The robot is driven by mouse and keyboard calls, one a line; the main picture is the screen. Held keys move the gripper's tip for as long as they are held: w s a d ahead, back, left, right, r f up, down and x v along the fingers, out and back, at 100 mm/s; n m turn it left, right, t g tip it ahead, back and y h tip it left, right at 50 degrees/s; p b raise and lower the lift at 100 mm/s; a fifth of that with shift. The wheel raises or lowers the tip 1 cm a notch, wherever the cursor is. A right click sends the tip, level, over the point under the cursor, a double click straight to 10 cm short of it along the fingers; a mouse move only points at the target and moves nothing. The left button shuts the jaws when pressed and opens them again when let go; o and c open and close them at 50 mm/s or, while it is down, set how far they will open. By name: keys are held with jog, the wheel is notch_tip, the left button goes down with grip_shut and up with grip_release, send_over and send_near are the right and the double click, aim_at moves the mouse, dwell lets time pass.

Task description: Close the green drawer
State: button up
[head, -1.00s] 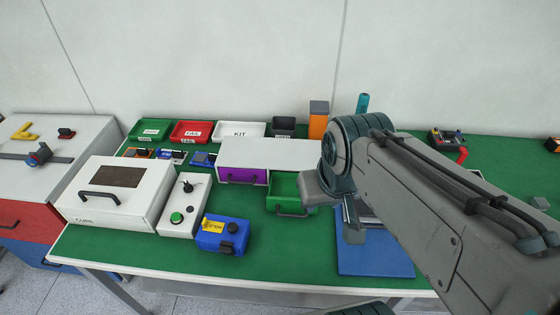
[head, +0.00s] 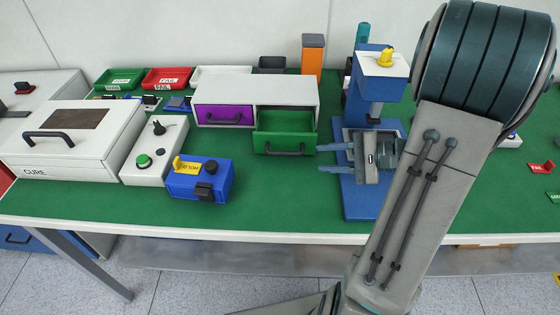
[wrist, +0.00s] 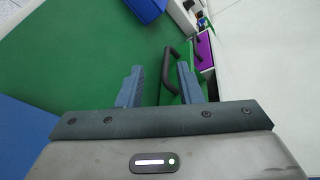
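The green drawer (head: 285,122) is pulled out of the right bay of a white cabinet (head: 250,86), its dark bar handle (head: 285,150) facing front. My gripper (head: 322,158) is to the right of the drawer, fingers pointing left, apart and empty. In the wrist view the fingers of my gripper (wrist: 158,88) stand apart, and the dark handle (wrist: 168,68) shows between them in the picture, ahead of them. Whether they touch the handle or drawer cannot be told. Part of the green drawer is hidden behind the right finger there.
The purple drawer (head: 224,114) beside it is shut. A blue press-like stand (head: 372,205) with a yellow knob is right behind my gripper. A blue box (head: 200,182) and a white button box (head: 153,155) stand to the left. The green table (head: 265,205) is clear in front.

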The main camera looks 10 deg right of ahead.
aim_at(288, 154)
jog(key=shift+w+d+f+m+t+b, duration=0.15)
jog(key=shift+w+d+f+m+t, duration=0.1)
jog(key=shift+d+f+t, duration=0.3)
jog(key=shift+w+d+f+m+t+b, duration=0.15)
jog(key=shift+w+d+f+m+t, duration=0.2)
jog(key=shift+d, duration=0.3)
jog(key=shift+a, duration=0.1)
jog(key=x, duration=1.3)
jog(key=shift+w+a+f, duration=0.1)
jog(key=shift+w+a, duration=0.05)
jog(key=shift+a, duration=0.05)
jog(key=shift+c, duration=0.3)
grip_shut()
